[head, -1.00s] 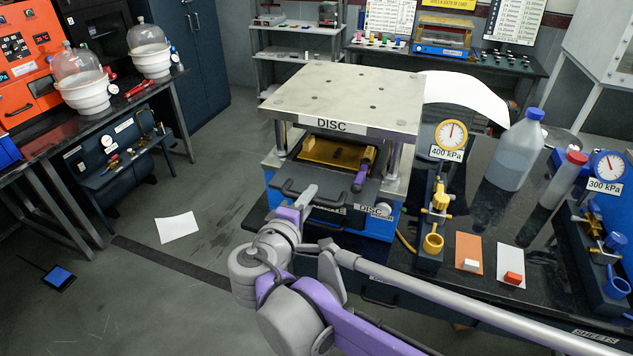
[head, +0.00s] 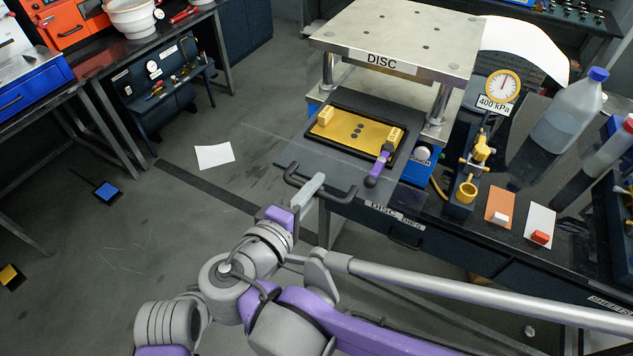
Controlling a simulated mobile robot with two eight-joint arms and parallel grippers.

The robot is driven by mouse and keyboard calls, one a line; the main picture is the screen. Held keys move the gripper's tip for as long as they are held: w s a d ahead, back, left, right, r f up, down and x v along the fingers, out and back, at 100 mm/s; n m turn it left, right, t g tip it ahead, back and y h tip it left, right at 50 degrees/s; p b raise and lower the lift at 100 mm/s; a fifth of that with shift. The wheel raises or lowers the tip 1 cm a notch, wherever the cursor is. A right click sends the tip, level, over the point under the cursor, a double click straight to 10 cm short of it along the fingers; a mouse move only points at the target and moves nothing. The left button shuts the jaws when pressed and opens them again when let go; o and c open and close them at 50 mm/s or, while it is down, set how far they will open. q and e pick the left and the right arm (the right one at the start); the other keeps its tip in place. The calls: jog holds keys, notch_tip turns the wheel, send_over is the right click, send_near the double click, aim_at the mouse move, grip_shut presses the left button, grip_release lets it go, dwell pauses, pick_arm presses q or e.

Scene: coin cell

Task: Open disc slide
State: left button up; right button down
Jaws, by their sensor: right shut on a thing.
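The disc press has a thick metal top plate (head: 400,38) labelled DISC, held up on shiny posts. Its slide (head: 262,152) is a dark plate that sticks out from under the top plate toward me. It carries a gold die plate (head: 345,128) with dark holes, gold end blocks and a purple-and-black lever (head: 379,165). A black bar handle (head: 345,196) is at the slide's front. My right gripper (head: 311,188) is shut on this handle; its fingertips are partly hidden. My left gripper is not in view.
A pressure gauge (head: 503,87) marked 400 kPa, a brass valve fitting (head: 480,150) and a clear bottle (head: 568,112) stand on the black bench right of the press. A drawer labelled DISC DIES (head: 405,235) is below. Open floor lies left.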

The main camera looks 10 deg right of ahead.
jog(key=c, duration=0.8)
grip_release()
jog(key=shift+c, duration=0.2)
